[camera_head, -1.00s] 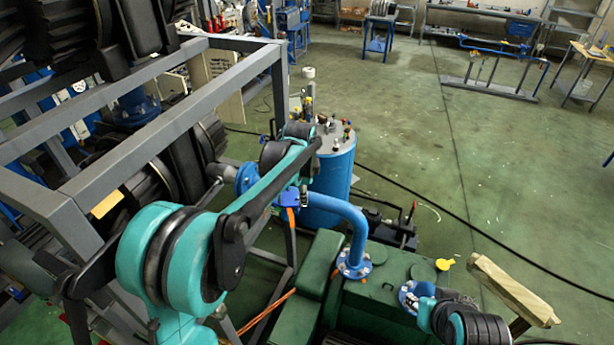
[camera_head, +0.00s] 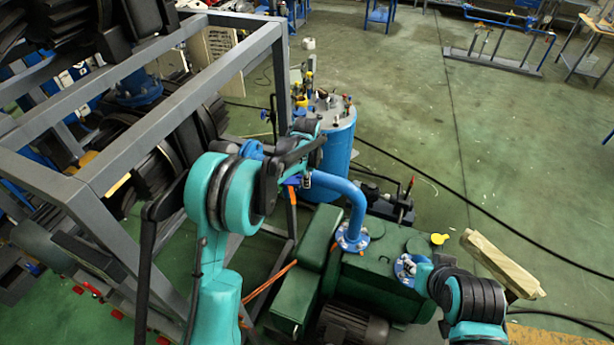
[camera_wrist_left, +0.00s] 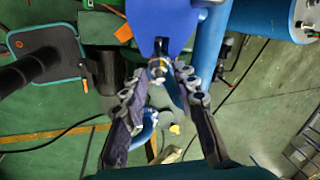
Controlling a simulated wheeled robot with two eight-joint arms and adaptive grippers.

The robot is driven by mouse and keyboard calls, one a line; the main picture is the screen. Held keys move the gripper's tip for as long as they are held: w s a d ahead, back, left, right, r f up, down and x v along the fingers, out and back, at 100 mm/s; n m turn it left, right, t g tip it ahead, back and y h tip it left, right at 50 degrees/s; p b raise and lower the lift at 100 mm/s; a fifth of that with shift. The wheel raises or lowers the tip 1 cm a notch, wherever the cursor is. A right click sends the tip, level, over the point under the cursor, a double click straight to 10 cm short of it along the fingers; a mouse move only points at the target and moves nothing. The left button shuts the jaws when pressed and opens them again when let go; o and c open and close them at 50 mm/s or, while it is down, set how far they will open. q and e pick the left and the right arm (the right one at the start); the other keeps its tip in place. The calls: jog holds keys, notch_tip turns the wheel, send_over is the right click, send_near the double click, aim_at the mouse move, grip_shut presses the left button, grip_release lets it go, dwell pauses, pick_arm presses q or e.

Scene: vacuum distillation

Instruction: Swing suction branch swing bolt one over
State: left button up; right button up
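The blue suction branch pipe (camera_head: 349,192) bends down to a flange (camera_head: 352,240) on the green machine. A blue plate (camera_wrist_left: 160,25) with a silver bolt and nut (camera_wrist_left: 157,69) at its lower edge is close in the left wrist view; this may be swing bolt one. My left gripper (camera_wrist_left: 158,80) is open, its fingers either side of the bolt, with no clear grip on it. In the head view my left forearm largely hides this joint. My right gripper (camera_head: 424,274) is beside another blue flange (camera_head: 404,268); its fingers are too hidden to read.
A blue tank (camera_head: 335,135) with fittings stands behind the pipe. Green floor (camera_head: 400,80) is open behind, crossed by a black cable.

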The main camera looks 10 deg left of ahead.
aim_at(294, 178)
pick_arm(q)
grip_shut()
jog(key=a+h+b, duration=0.1)
jog(key=h+b, duration=0.1)
jog(key=b, duration=0.1)
jog(key=a+h+b, duration=0.1)
jog(key=shift+w+a+r+g+h, duration=0.15)
jog(key=shift+w+a+g+h, duration=0.15)
jog(key=shift+a+h, duration=0.1)
jog(key=h+b, duration=0.1)
jog(key=a+h+b, duration=0.1)
jog(key=b, duration=0.1)
jog(key=shift+w+a+r+n+g+h, duration=0.1)
jog(key=shift+a+r+n+g+h, duration=0.05)
jog(key=shift+a+n+g+h, duration=0.15)
jog(key=shift+r, duration=0.1)
grip_release()
jog(key=shift+a, duration=0.1)
